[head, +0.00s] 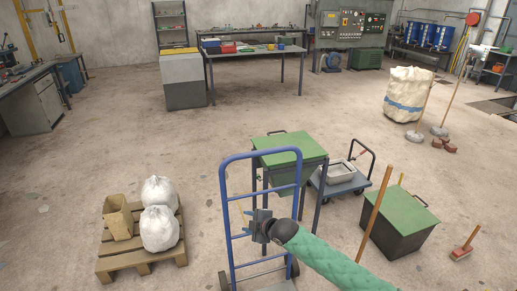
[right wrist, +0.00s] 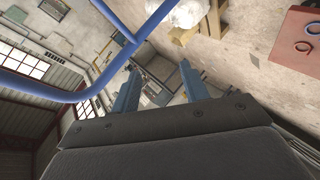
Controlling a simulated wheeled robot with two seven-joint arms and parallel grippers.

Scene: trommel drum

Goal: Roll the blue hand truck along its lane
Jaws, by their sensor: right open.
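The blue hand truck (head: 223,190) stands upright in the lower middle of the head view, its tall tubular frame facing me and its dark wheels at the floor. My right gripper (head: 260,225), on the green-sleeved arm, is by the frame's lower right half. In the right wrist view, its two fingers (right wrist: 160,78) are apart with nothing clearly between them. The blue tube (right wrist: 40,93) of the hand truck curves past at the upper left, outside the fingers. In the head view I cannot tell whether the gripper touches the frame. No lane marking is clear. My left gripper is not in view.
A pallet (head: 135,258) with white sacks (head: 160,228) stands left of the hand truck. A green-topped bin (head: 290,151) is behind it, with a platform cart (head: 338,184) beside that. Another green-lidded box (head: 401,213) and a brush (head: 463,250) are at right.

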